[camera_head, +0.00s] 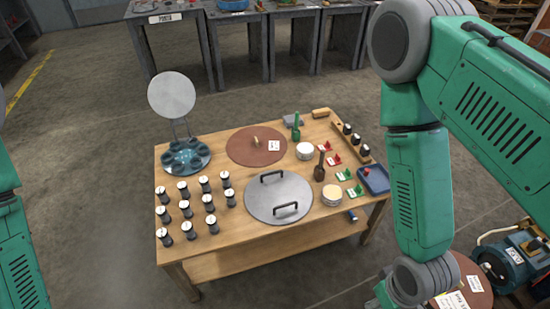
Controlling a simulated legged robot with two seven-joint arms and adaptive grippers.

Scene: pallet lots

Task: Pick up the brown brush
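The brown brush (319,167) stands upright on the wooden table (290,240), at the right of the large grey lid. A similar green brush (295,127) stands further back. A white-topped tin (331,195) is just in front of the brown brush, and another white tin (305,151) is behind it. My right arm comes down at the right, past the table's right side; its gripper is below the picture's edge. Only part of my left arm shows at the left edge, and its gripper is out of view. Neither arm touches the brush.
A grey lid with two handles (265,198), a brown round lid (243,150) and several black-and-white knobs (208,202) cover much of the table. Red and green clips, a blue tray (374,181) and a wooden block (321,113) lie at its right.

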